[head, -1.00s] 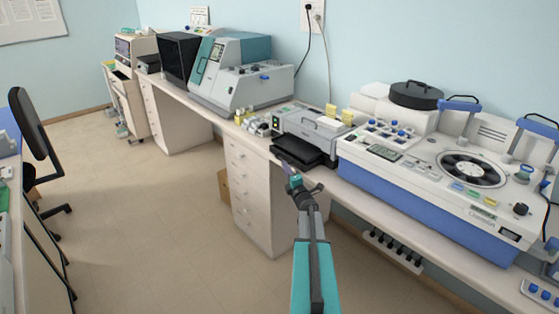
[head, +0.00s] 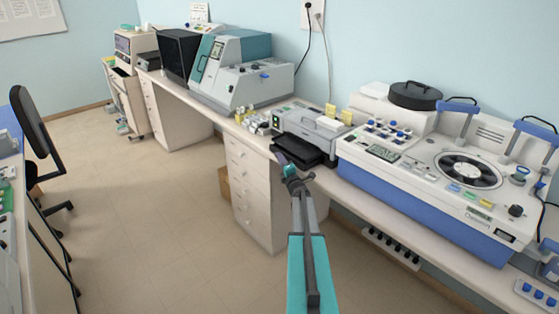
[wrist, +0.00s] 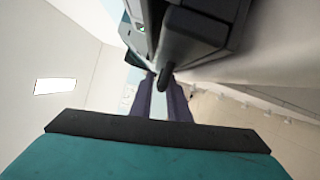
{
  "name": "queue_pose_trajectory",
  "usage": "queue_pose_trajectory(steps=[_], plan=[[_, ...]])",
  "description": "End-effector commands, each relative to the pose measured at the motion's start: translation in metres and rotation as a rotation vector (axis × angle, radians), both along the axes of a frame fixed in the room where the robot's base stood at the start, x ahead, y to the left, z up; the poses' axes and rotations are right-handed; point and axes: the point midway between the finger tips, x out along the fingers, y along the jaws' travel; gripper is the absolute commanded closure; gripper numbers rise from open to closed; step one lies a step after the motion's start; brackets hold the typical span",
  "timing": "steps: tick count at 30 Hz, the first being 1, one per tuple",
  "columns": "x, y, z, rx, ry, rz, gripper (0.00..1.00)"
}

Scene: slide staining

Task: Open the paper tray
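The black paper tray (head: 308,154) sticks out low from the front of the grey printer (head: 310,130) on the bench. My gripper (head: 281,158) is at the tray's front left edge in the head view. In the wrist view, my gripper's two dark purple fingers (wrist: 160,90) stand apart with a bright gap between them. A dark rounded tab (wrist: 166,77) under the tray (wrist: 195,30) shows at the fingertips. I cannot tell whether the fingers touch it.
A white and blue staining machine (head: 440,175) stands right of the printer. A grey and teal instrument (head: 240,75) stands to the left. Small bottles (head: 255,122) sit beside the printer. Drawers (head: 255,190) are below. The floor (head: 150,230) is clear at left.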

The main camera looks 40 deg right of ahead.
Motion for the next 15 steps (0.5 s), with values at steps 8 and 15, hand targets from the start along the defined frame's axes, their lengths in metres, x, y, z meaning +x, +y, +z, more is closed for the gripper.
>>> queue_pose_trajectory(steps=[8,15], plan=[[0.0007,-0.0004,-0.0001,0.000,0.000,0.000,0.85],[0.0007,-0.0004,-0.0001,0.000,0.000,0.000,1.00]])
